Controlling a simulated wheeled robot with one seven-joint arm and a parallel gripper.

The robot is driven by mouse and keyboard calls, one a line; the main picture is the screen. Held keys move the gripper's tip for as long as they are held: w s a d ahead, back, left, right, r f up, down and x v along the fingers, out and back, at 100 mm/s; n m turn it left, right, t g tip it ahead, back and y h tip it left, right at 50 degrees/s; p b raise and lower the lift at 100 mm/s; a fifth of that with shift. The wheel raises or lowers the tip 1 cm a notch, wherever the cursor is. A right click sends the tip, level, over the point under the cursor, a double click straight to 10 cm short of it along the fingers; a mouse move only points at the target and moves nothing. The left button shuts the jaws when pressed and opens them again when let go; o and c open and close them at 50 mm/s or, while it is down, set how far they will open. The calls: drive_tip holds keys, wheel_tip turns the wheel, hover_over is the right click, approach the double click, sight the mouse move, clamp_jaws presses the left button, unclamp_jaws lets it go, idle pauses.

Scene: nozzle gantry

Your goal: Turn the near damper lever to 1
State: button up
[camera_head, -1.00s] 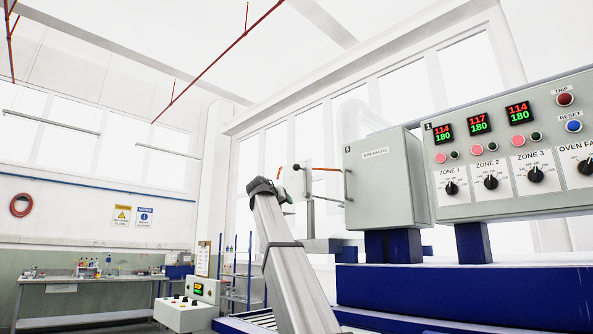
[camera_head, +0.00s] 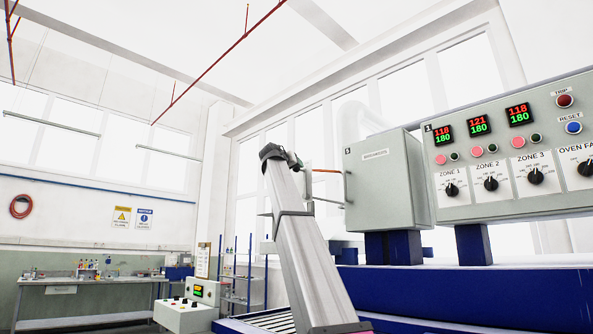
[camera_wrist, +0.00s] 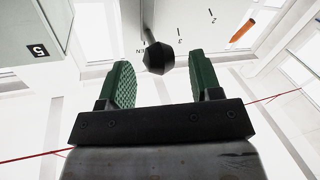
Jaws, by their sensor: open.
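The wrist view shows a damper lever with a black faceted ball knob (camera_wrist: 155,58) on a grey rod. A pale scale plate (camera_wrist: 193,18) behind it carries upside-down marks 2 and 3, and a partly hidden lettered mark. The knob lies near the 3 and the lettered mark; no 1 is readable. My gripper (camera_wrist: 160,78) is open, with one green-padded finger on each side of the knob, and I see no contact.
A grey breaker cabinet (camera_head: 385,185) stands just right of my arm, and its corner marked 5 (camera_wrist: 38,50) shows in the wrist view. An oven control panel (camera_head: 515,150) is further right. An orange bar (camera_wrist: 243,27) shows at the upper right in the wrist view.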

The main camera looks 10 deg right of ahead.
drive_tip(key=shift+x, duration=1.45)
